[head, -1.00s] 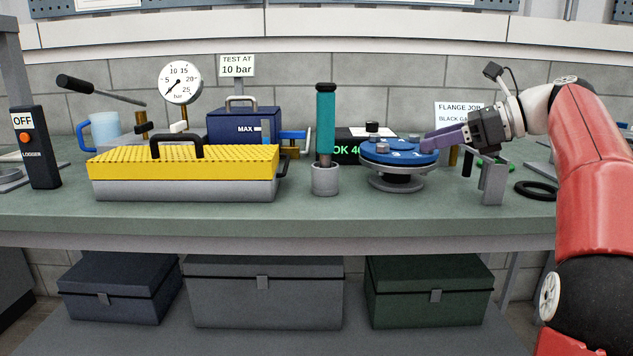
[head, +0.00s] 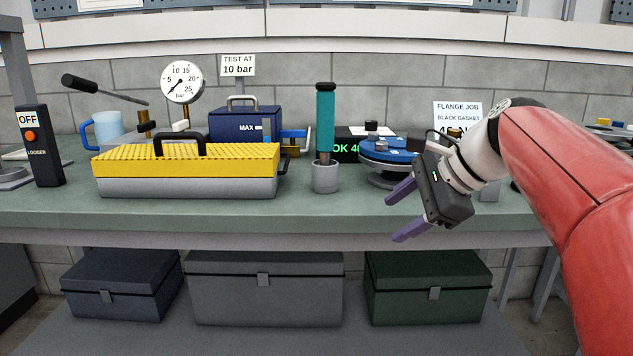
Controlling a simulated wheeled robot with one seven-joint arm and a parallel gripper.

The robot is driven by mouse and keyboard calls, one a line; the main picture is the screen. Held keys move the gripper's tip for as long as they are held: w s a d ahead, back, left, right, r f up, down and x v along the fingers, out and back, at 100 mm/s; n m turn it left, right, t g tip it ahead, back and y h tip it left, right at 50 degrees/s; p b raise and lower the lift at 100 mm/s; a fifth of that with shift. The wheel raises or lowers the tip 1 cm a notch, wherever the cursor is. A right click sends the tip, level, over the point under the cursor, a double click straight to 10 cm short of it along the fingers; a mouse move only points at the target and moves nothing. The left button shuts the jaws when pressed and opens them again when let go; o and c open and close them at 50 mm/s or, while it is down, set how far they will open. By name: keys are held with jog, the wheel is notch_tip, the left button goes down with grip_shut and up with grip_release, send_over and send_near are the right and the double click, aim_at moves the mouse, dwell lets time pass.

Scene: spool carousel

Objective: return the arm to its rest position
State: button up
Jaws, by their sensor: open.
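My gripper (head: 398,214) is in the head view, right of centre, in front of the bench's front edge. Its two purple fingers are spread apart with nothing between them, pointing left and slightly down. My red arm comes in from the right. The blue round flange (head: 385,150) on its dark stand is behind the gripper, which hides its right part. The gripper looks apart from the flange and from the bench.
On the bench (head: 230,213) stand a yellow-topped case (head: 190,165), a teal-handled tool in a grey cup (head: 325,177), a blue pump box (head: 240,123), a gauge (head: 181,82) and a logger (head: 40,150). Several lidded boxes, including a green one (head: 425,295), sit below. A flange job sign (head: 455,110) stands behind.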

jog(key=s+d+f+n+h, duration=0.1)
jog(key=s+f+n+h, duration=0.5)
jog(key=s+f+n, duration=0.9)
jog(key=s+f, duration=0.5)
jog(key=shift+d+n+h, duration=0.3)
jog(key=shift+n, duration=0.1)
